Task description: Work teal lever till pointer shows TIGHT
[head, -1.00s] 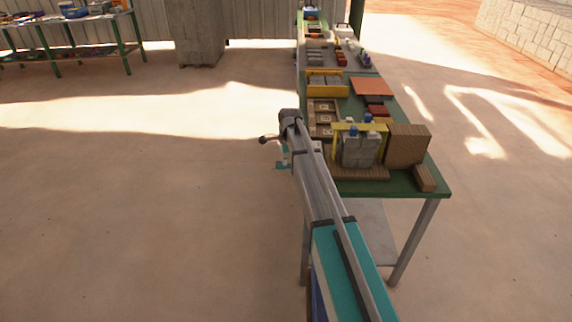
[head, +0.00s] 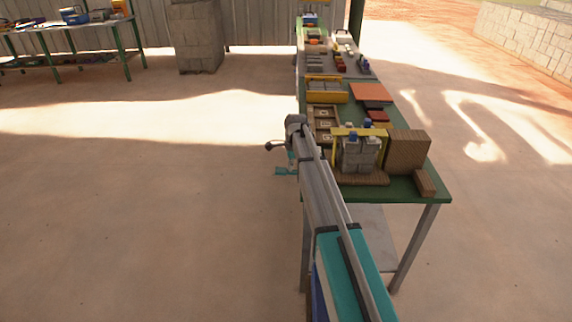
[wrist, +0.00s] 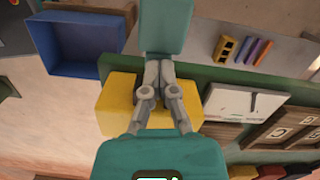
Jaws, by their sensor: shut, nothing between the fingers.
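My gripper (wrist: 158,72) shows in the wrist view with its grey fingers together and nothing between them. A teal block (wrist: 164,26) lies just beyond the fingertips at the top of that view. It looks like the lever's handle, but I cannot tell whether the fingers touch it. Right of the fingers, a white panel (wrist: 232,102) carries a thin dark pointer (wrist: 253,104). Its markings are too small to read. In the head view my arm hides most of the gripper. A small teal part (head: 292,168) shows left of the table, and I cannot tell what it belongs to.
A yellow block (wrist: 116,105) is behind the fingers and a blue bin (wrist: 84,70) is at upper left in the wrist view. The green table (head: 437,190) holds a yellow frame with grey blocks (head: 358,154) and a brown block (head: 407,150). Floor left of it is clear.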

